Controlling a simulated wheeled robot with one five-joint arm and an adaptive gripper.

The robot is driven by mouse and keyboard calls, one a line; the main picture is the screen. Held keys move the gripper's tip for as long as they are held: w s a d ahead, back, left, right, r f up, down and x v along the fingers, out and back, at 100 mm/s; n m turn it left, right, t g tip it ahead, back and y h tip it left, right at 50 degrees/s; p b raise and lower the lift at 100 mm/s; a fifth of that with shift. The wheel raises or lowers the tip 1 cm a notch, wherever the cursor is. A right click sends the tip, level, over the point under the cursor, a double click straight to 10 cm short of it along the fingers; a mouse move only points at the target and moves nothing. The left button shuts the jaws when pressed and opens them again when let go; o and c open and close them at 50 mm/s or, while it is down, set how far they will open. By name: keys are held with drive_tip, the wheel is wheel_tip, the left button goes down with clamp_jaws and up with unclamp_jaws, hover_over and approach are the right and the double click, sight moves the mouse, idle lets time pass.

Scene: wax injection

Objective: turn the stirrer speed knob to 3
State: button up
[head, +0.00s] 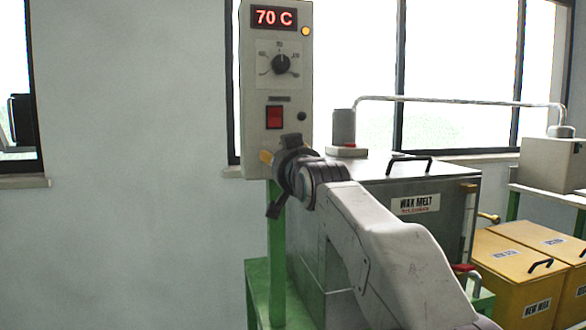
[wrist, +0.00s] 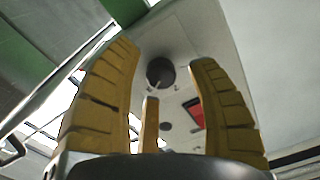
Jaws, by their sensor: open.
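The grey control box (head: 258,95) has a lower dark round knob (wrist: 160,72), seen in the wrist view with a light pointer line. I take it for the stirrer speed knob; its scale is too small to read. In the head view my gripper covers that part of the box. My gripper (head: 275,172) is at the box's lower end. Its yellow-brown fingers are spread, and the knob shows in the gap between them in the wrist view (wrist: 165,58). Nothing is held. Whether any finger touches the knob or panel, I cannot tell.
Above on the box are a 70 C display (head: 274,17), a temperature knob (head: 281,64) and a red switch (head: 274,117), also in the wrist view (wrist: 194,112). A green stand (head: 277,250) is below. The wax melt tank (head: 430,190) stands right; yellow bins (head: 515,275) are farther right.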

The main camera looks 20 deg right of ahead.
drive_tip(key=s, duration=1)
drive_tip(key=shift+s, duration=0.25)
drive_tip(key=shift+s+p, duration=0.1)
drive_tip(key=shift+p, duration=0.3)
drive_tip(key=s+f+n+g+p, duration=0.1)
drive_tip(key=s+g+p, duration=0.4)
drive_tip(key=s+p, duration=0.5)
drive_tip(key=s+f+n+g+p, duration=0.1)
drive_tip(key=s+f+g+p, duration=0.3)
drive_tip(key=s+p, duration=0.6)
drive_tip(key=s+f+n+g+p, duration=0.1)
drive_tip(key=s+f+g+p, duration=0.2)
drive_tip(key=s+p, duration=0.7)
drive_tip(key=g, duration=0.2)
drive_tip(key=shift+n+g+p, duration=0.3)
drive_tip(key=shift+p, duration=0.05)
drive_tip(key=shift+o, duration=0.3)
